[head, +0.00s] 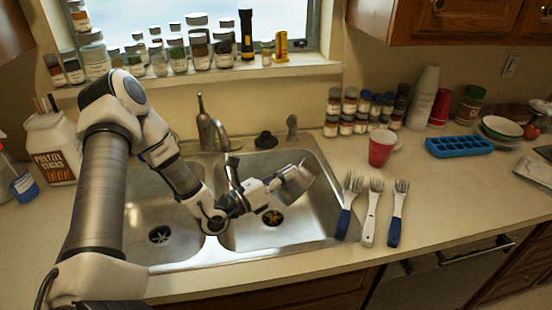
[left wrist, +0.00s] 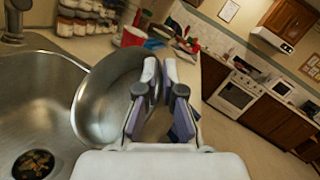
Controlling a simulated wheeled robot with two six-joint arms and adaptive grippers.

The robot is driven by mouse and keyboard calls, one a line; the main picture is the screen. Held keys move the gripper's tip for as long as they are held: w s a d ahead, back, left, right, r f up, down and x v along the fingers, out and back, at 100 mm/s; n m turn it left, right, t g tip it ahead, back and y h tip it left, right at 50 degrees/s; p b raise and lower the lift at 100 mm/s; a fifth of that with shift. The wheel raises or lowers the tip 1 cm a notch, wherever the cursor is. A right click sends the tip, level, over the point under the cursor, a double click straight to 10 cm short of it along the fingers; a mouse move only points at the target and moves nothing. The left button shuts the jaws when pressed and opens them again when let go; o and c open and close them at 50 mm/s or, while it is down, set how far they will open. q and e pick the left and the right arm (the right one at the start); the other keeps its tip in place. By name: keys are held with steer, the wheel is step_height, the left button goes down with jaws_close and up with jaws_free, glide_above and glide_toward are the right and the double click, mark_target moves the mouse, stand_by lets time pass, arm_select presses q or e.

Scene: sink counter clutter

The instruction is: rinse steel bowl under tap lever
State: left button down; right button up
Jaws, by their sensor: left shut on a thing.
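The steel bowl (head: 299,177) is held tilted above the right basin of the double sink (head: 290,230). My left gripper (head: 274,184) is shut on the bowl's rim. In the left wrist view the bowl (left wrist: 98,105) shows on its side, with its wall between the fingertips of my left gripper (left wrist: 160,72). The tap (head: 214,130) with its lever (head: 201,103) stands behind the sink, left of the bowl. No water stream shows. My right gripper is not in view.
Spice jars (head: 361,112) line the wall. A pretzel container (head: 53,150) stands at left. Dark debris sits in the right drain (head: 272,217).

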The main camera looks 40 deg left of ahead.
arm_select(q)
steer(key=shift+w+d+f+m+g+p, duration=0.1)
steer(key=shift+w+d+m+g+p, duration=0.1)
steer(key=shift+d+m+g+p, duration=0.65)
steer(key=d+f+m+g+y+b, duration=0.2)
steer(key=d+f+m+g, duration=0.1)
steer(key=f+m, duration=0.5)
steer(key=shift+w+d+y, duration=0.3)
steer(key=shift+w+d, duration=0.05)
steer(key=shift+d, duration=0.1)
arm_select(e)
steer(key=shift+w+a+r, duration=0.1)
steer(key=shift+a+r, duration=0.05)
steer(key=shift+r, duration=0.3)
arm_select(q)
steer(key=shift+f, duration=0.15)
